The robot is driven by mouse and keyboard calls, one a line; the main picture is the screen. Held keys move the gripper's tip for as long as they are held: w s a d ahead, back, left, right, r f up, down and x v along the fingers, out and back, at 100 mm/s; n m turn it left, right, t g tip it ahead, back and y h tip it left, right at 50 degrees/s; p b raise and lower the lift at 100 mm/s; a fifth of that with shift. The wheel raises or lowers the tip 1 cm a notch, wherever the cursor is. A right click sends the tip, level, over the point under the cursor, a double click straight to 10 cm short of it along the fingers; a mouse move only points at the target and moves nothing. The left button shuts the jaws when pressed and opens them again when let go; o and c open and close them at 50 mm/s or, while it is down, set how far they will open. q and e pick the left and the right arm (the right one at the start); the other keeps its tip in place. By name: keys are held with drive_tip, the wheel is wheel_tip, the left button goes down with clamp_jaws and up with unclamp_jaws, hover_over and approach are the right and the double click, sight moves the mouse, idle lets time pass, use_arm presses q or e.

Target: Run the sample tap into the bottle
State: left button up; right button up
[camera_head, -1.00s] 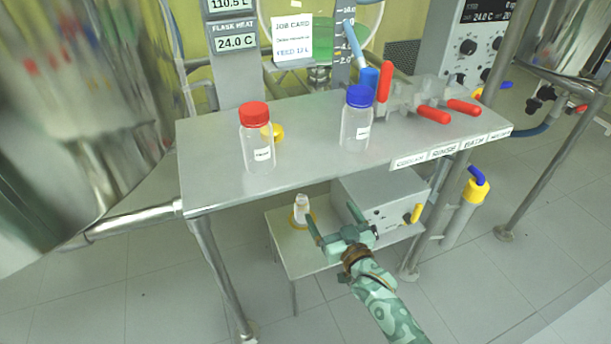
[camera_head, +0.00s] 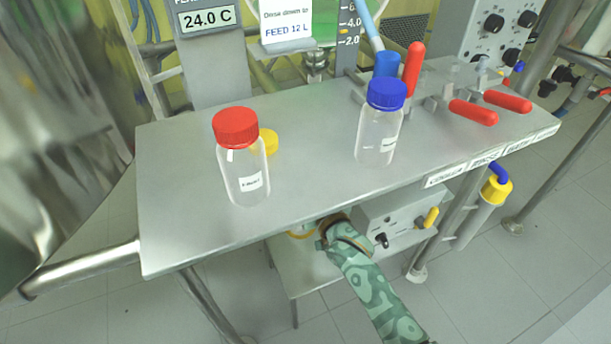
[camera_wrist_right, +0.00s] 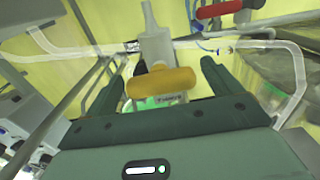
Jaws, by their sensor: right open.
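A red-capped clear bottle (camera_head: 242,165) and a blue-capped clear bottle (camera_head: 380,125) stand upright on the grey shelf. A round yellow cap-like piece (camera_head: 266,142) is behind the red-capped one. My right arm reaches under the shelf, whose front edge hides the gripper in the head view. In the right wrist view my right gripper (camera_wrist_right: 165,85) is open. A yellow handle-like bar (camera_wrist_right: 162,82) on a pale upright body, with a small label, shows between its fingers; I cannot tell whether they touch. The small pale vessel on the lower stand is mostly hidden, with a yellowish rim (camera_head: 302,233) visible.
Red-handled valves (camera_head: 473,112) and a blue hose fitting (camera_head: 387,65) occupy the shelf's back right. A metal rail (camera_head: 80,268) runs at left.

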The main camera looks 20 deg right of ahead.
drive_tip(key=shift+w+r, duration=0.1)
drive_tip(key=c, duration=1)
